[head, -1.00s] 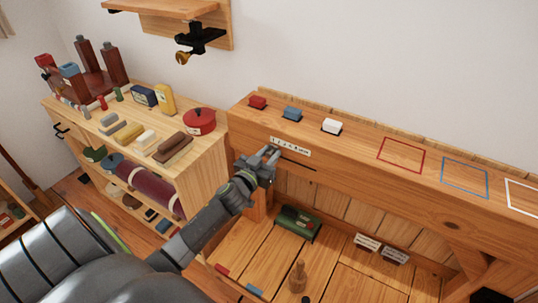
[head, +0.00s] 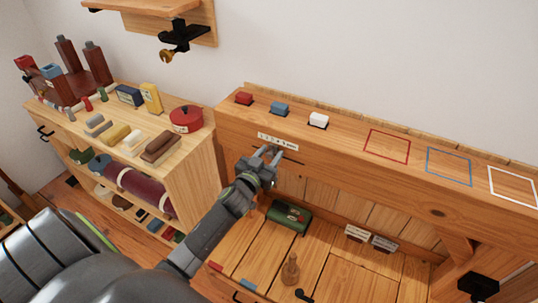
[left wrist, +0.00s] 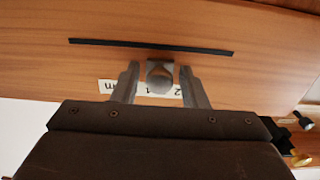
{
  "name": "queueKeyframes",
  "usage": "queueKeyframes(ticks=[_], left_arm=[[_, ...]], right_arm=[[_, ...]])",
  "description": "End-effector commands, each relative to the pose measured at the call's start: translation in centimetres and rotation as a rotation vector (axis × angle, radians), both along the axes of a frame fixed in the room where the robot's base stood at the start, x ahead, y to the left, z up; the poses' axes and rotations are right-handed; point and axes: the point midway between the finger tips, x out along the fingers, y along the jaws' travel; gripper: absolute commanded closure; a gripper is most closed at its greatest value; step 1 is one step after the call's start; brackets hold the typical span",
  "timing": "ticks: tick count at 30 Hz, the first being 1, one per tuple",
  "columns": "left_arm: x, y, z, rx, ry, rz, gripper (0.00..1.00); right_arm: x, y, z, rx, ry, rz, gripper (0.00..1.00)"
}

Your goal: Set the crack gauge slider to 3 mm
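The crack gauge is on the front face of the wooden beam, with a white scale label (head: 278,141) and a dark slot (head: 293,160). The slot (left wrist: 150,46) and part of the upside-down label also show in the left wrist view. A grey metal slider knob (left wrist: 160,75) sits between the slot and the label. My left gripper (head: 271,152) is at the gauge. In the left wrist view its fingers (left wrist: 158,82) stand on either side of the knob, with small gaps visible. The slider's exact reading cannot be made out. My right gripper is not in view.
Red (head: 244,98), blue (head: 279,108) and white (head: 318,120) blocks sit on the beam top, with coloured outlines to their right. A shelf unit with a red pot (head: 186,119) stands at left.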

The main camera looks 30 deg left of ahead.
Motion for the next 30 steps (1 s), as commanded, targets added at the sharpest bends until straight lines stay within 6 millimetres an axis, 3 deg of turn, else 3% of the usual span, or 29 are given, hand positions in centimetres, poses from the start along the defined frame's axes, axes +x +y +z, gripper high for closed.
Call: queueKeyframes(ticks=[5, 10, 30], left_arm=[[-0.2, 0.0, 0.0, 0.0, 0.0, 0.0, 0.6], [-1.9, -0.1, -0.1, -0.001, 0.002, 0.0, 0.6], [-15.3, -1.2, -0.3, 0.0, 0.002, 0.001, 0.6]], right_arm=[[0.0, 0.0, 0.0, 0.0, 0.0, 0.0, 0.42], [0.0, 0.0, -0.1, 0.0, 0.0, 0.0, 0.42], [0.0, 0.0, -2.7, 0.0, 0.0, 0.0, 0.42]])
